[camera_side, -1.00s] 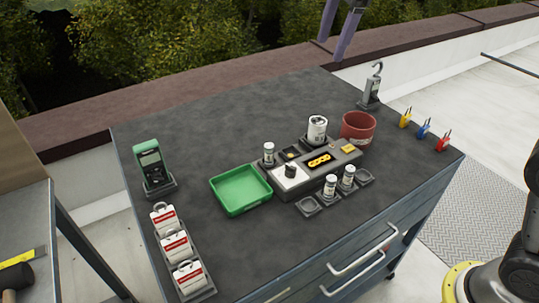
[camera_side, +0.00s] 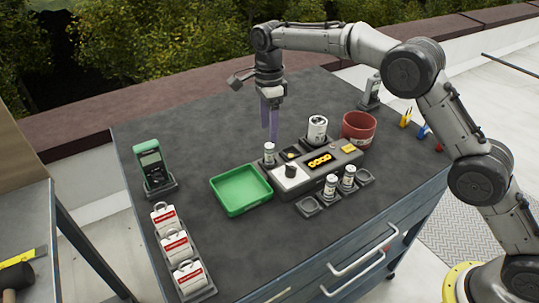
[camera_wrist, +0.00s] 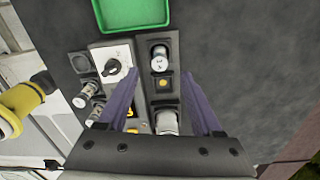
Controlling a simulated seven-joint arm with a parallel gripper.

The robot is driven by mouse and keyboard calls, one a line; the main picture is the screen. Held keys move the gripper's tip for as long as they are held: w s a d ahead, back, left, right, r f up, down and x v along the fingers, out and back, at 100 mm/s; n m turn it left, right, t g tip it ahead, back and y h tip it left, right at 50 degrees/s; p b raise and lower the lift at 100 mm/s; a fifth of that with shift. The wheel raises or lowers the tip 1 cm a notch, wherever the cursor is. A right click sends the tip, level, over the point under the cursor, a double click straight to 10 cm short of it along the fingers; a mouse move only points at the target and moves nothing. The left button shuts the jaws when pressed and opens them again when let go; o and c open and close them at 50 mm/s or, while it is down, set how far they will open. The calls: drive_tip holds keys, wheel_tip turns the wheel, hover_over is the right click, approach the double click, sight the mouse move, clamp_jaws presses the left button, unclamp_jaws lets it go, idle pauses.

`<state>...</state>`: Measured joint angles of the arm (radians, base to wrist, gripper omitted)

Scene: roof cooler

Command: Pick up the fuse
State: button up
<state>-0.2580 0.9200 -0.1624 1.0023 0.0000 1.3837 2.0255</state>
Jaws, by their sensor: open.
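A small white fuse (camera_side: 269,154) with a dark top stands upright in a dark holder at the left end of the grey panel; it also shows in the wrist view (camera_wrist: 159,59). My gripper (camera_side: 270,136) points down with purple fingers, open and empty, just behind and above this fuse in the side view. In the wrist view the fuse lies between and beyond the finger ends. Two similar fuses (camera_side: 330,186) (camera_side: 348,177) stand in a row of sockets in front of the panel. A larger white cylinder (camera_side: 317,129) stands in the holder behind the panel.
A meter (camera_side: 151,164) and red-white tags (camera_side: 176,245) stand farther left. The back-left table is clear.

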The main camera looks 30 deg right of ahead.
sight(269, 145)
drive_tip(key=shift+f, duration=3.95)
drive_tip(key=shift+c, duration=0.4)
clamp_jaws()
